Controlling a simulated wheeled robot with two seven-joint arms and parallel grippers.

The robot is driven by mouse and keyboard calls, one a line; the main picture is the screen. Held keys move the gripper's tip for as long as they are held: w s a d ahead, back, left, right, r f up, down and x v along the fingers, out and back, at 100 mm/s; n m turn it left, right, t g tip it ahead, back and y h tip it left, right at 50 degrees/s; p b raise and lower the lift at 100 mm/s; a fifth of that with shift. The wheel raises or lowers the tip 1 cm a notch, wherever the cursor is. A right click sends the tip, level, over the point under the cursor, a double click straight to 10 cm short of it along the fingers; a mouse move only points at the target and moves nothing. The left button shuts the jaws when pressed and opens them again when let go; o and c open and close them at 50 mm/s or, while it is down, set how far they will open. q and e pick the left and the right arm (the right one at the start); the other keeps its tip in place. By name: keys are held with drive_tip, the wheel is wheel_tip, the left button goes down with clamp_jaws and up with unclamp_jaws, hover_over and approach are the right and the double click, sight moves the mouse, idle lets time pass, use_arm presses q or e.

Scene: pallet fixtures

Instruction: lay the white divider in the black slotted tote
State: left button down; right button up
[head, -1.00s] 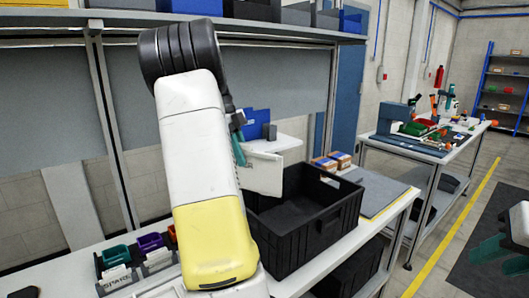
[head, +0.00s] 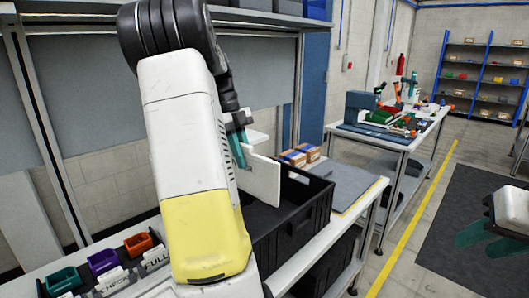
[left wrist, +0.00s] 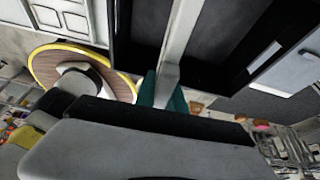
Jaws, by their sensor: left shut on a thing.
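The white divider (head: 262,180) is a thin flat plate, held upright by my left gripper (head: 239,150). The gripper's teal fingers are shut on its upper edge. The black slotted tote (head: 304,222) stands open on the bench, and the divider hangs at its left part. I cannot tell whether the divider's lower edge is inside it. In the left wrist view the divider (left wrist: 184,35) appears edge-on between the teal fingers (left wrist: 163,92), across the dark tote (left wrist: 235,50). My left arm hides the tote's left side. My right gripper (head: 490,240) is empty, fingers apart, at the right edge.
Small cardboard boxes (head: 299,156) and a grey mat (head: 351,182) lie beyond the tote. Green, purple and orange bins (head: 103,262) stand left of my arm. A second bench (head: 395,140) with tools stands behind. Floor at right is clear.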

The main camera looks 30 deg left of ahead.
use_arm(q)
drive_tip(key=shift+w+d+f+m, duration=0.1)
drive_tip(key=shift+w+d+m, duration=0.2)
drive_tip(key=shift+w+d, duration=0.15)
drive_tip(key=shift+f, duration=0.2)
wheel_tip(320, 180, down, 17)
idle(0.9)
drive_tip(key=shift+f, duration=0.7)
idle(1.4)
drive_tip(key=c, duration=1.3)
unclamp_jaws()
drive_tip(key=shift+v, duration=3.9)
